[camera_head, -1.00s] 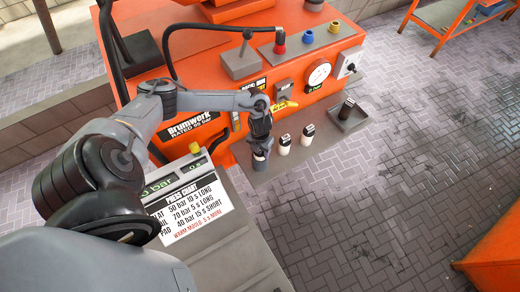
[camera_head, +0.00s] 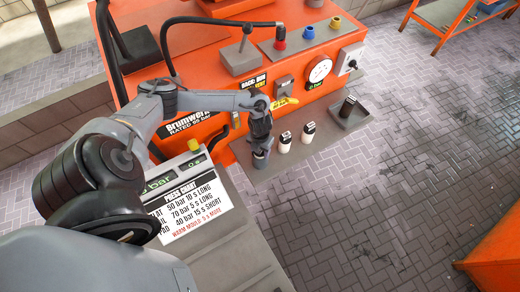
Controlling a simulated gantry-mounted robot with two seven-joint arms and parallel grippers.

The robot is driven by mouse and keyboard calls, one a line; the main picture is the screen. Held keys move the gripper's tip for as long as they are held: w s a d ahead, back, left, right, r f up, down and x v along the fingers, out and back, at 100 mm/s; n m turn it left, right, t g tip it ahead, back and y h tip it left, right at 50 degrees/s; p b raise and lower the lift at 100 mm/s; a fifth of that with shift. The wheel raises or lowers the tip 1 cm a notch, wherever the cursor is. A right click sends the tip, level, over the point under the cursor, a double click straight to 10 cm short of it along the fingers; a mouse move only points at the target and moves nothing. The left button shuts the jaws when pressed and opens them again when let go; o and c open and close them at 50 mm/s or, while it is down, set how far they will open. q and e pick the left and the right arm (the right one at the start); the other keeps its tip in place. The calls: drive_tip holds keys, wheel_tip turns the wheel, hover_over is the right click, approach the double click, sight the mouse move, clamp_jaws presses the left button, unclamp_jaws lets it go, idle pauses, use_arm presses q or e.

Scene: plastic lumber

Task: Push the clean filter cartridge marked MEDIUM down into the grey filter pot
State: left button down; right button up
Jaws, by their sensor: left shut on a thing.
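My left gripper (camera_head: 261,147) points down and is shut at the top of the grey filter pot (camera_head: 261,161), on the grey shelf in front of the orange machine. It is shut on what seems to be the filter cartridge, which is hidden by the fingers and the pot. Its MEDIUM marking cannot be seen. My right gripper is not in view.
A dark cartridge (camera_head: 347,106) stands in a grey tray (camera_head: 354,121) at the shelf's right end. The orange machine (camera_head: 230,100) with its gauge (camera_head: 319,70) rises behind. A press chart panel (camera_head: 190,207) stands in front on the left.

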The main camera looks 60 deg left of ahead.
use_arm(q)
unclamp_jaws()
idle(0.5)
drive_tip(key=shift+r+p, duration=3.05)
drive_tip(key=shift+r, duration=0.45)
